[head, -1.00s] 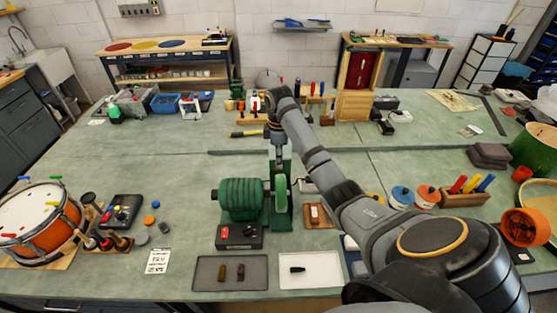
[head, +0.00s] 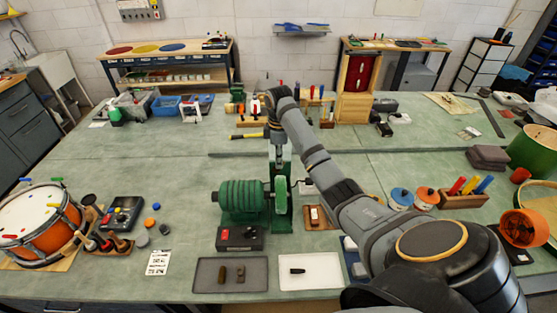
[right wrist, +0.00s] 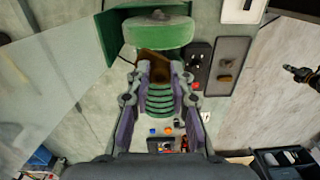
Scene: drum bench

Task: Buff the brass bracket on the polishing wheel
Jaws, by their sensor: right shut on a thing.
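The polishing wheel (head: 281,190) is the upright green disc on the right end of the green ribbed motor (head: 241,196). It also shows as a pale green block in the right wrist view (right wrist: 158,33). My right gripper (head: 279,150) points down just behind the wheel. In the right wrist view my right gripper (right wrist: 161,74) is shut on the brown brass bracket (right wrist: 153,62). The bracket is right up against the wheel's edge in that picture; I cannot tell whether they touch. In the head view the bracket is hidden. My left gripper is not in view.
A switch box (head: 240,238) stands in front of the motor. A grey tray (head: 208,275) with two brown bars and a white tray (head: 325,280) with a small black piece lie nearer. A drum (head: 38,220) is at left.

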